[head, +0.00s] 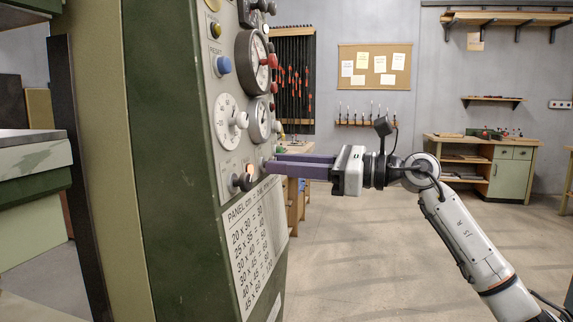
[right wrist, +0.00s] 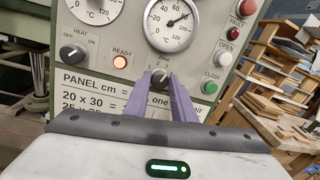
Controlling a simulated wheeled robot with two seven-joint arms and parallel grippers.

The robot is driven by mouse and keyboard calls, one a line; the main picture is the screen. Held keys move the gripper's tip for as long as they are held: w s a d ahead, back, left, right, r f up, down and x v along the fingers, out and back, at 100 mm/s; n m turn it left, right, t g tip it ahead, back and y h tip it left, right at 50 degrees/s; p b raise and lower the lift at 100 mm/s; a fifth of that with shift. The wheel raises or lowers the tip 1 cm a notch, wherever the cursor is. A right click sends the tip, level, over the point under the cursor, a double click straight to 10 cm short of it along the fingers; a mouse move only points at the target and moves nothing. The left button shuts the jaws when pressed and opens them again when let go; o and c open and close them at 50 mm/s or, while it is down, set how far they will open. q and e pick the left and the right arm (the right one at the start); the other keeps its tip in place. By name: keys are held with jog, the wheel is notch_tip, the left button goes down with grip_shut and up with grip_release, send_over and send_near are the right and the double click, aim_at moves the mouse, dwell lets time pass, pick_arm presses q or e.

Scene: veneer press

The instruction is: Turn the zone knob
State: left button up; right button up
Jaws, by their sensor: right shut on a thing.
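The zone knob (right wrist: 159,76) is a small dark round knob on the grey-green control panel (right wrist: 195,65), under a "Zone" label with small numbers. In the right wrist view it sits between the two purple fingertips of my right gripper (right wrist: 160,84), which is shut on it. In the head view my right gripper (head: 270,165) reaches in from the right, fingers level, tips at the panel's lower right part. The knob is hidden there by the fingers. Its pointer direction is hard to read. My left gripper is not in view.
A heat knob (right wrist: 73,54), a lit ready lamp (right wrist: 120,62) and a green close button (right wrist: 209,87) lie around the zone knob. A panel-size chart (head: 256,240) is below. Open floor (head: 370,260) and a workbench (head: 487,165) are to the right.

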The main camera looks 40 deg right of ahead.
pick_arm(q)
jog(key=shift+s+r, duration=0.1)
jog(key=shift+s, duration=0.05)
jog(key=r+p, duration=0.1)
jog(key=p, duration=0.1)
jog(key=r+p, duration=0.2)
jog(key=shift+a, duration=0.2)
pick_arm(e)
jog(key=m+h, duration=0.1)
jog(key=m, duration=0.7)
jog(key=shift+r, duration=0.15)
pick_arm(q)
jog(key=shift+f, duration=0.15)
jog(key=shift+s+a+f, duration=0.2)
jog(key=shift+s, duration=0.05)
pick_arm(e)
jog(key=o, duration=1)
jog(key=shift+c, duration=0.2)
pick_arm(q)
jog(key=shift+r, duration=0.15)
pick_arm(e)
jog(key=shift+o, duration=0.3)
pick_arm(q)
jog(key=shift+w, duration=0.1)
